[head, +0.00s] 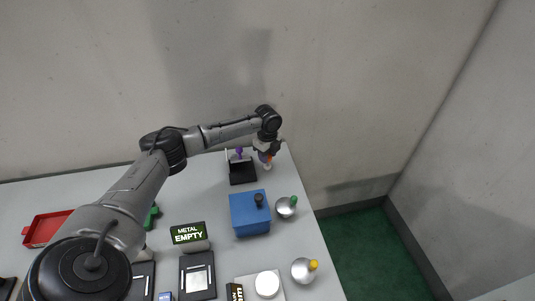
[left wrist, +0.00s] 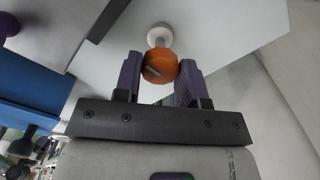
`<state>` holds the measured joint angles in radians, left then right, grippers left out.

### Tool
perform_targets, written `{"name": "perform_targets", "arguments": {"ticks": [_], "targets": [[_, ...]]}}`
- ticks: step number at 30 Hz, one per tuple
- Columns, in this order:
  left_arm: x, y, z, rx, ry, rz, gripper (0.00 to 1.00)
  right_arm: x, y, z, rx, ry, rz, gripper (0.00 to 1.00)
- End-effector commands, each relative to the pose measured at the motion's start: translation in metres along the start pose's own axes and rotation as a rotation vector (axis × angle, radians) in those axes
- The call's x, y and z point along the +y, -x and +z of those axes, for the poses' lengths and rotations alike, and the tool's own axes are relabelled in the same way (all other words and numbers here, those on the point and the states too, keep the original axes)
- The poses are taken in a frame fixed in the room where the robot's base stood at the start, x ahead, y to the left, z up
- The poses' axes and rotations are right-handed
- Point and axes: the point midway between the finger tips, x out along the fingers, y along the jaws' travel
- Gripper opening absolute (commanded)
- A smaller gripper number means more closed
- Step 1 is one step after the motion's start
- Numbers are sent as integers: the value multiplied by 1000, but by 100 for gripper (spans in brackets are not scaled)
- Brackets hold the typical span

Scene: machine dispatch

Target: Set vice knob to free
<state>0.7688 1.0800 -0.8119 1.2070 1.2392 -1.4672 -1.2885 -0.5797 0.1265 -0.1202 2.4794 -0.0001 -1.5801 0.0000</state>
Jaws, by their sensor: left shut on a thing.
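An orange round knob (left wrist: 160,66) with a pale pointer mark sits between the purple fingers of my left gripper (left wrist: 160,80) in the left wrist view. The fingers touch it on both sides. A whitish round piece (left wrist: 159,35) shows just beyond the knob. In the head view my left gripper (head: 267,157) is low over the far right corner of the table, with the orange knob small and partly hidden below it. A black fixture (head: 242,174) with a purple part stands just left of it; I cannot tell how it joins the knob. My right gripper is out of view.
A blue box (head: 248,222) with a black knob stands nearer on the table. A sign reading METAL EMPTY (head: 189,235) and a red tray (head: 45,229) are to the left. A wall is close behind.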

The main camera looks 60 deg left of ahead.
Motion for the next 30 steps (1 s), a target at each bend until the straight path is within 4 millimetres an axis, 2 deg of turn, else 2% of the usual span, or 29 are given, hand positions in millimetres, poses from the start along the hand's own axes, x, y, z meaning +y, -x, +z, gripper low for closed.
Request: {"name": "perform_targets", "arguments": {"ticks": [8, 15, 30], "targets": [[1, 7, 0, 1, 169, 4, 14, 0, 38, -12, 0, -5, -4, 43], [0, 7, -1, 2, 396, 4, 14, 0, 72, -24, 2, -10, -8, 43], [0, 5, -1, 2, 872, 5, 14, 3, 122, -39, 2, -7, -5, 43]]}}
